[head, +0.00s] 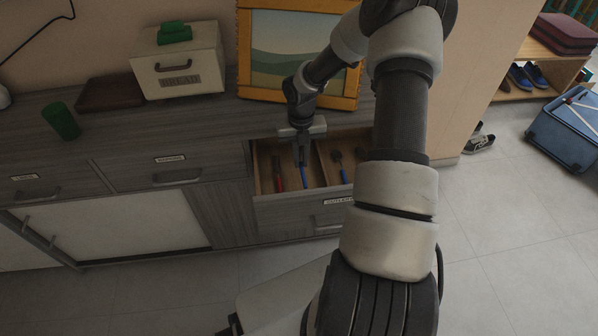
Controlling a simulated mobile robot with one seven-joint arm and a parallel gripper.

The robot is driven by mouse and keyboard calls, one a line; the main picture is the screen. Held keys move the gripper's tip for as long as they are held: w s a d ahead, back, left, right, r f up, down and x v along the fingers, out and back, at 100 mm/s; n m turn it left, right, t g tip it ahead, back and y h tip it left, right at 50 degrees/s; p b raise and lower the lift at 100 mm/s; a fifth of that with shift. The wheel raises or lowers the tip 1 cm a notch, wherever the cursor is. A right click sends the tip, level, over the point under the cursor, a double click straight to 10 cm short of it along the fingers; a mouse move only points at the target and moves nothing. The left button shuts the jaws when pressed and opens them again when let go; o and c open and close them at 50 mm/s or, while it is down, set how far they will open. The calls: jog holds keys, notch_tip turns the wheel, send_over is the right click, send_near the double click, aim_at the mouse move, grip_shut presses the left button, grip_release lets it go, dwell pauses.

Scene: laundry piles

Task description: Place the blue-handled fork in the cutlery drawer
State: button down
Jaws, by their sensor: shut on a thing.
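The cutlery drawer (285,212) is pulled open under the counter, with wooden dividers inside and a partly hidden label on its front. My gripper (301,160) points down over the middle-left part of the drawer. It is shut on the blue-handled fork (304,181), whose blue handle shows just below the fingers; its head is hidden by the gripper. I cannot tell whether the fork touches the drawer bottom. A red-handled utensil (278,178) lies to its left. Another utensil with a dark head and blue handle (343,172) lies in the compartment to the right.
Closed drawers are at the left. My arm hides the drawer's right side.

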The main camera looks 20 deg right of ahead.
aim_at(301, 163)
jog(key=shift+f+b, duration=0.5)
jog(key=shift+f, duration=2)
jog(key=shift+f, duration=0.2)
jog(key=c, duration=1.8)
grip_release()
notch_tip(301, 163, up, 12)
jog(key=p, duration=0.3)
jog(key=shift+r, duration=0.2)
